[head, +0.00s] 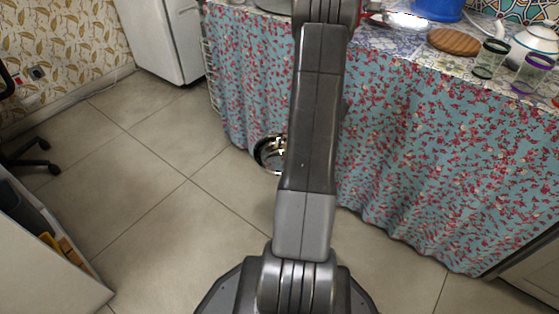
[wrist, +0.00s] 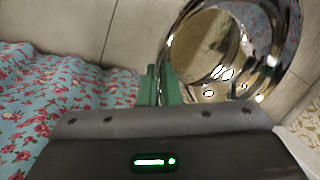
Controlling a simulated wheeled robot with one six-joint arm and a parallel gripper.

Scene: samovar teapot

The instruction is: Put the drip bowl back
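The drip bowl (head: 268,154) is a shiny metal bowl, low down in front of the flowered curtain in the head view. My arm hides its right part. The bowl (wrist: 230,60) fills the upper right of the wrist view, close to the camera. My gripper (wrist: 160,86) has its two green fingers close together, one on either side of the bowl's left rim, and looks shut on it. I cannot tell whether the bowl touches the floor. The gripper is hidden behind my arm in the head view.
The flowered curtain (head: 430,160) hangs below a tiled counter. On the counter are a round wooden board (head: 454,41), two glasses (head: 490,58) (head: 530,74), a white teapot (head: 535,43) and a blue object (head: 434,8).

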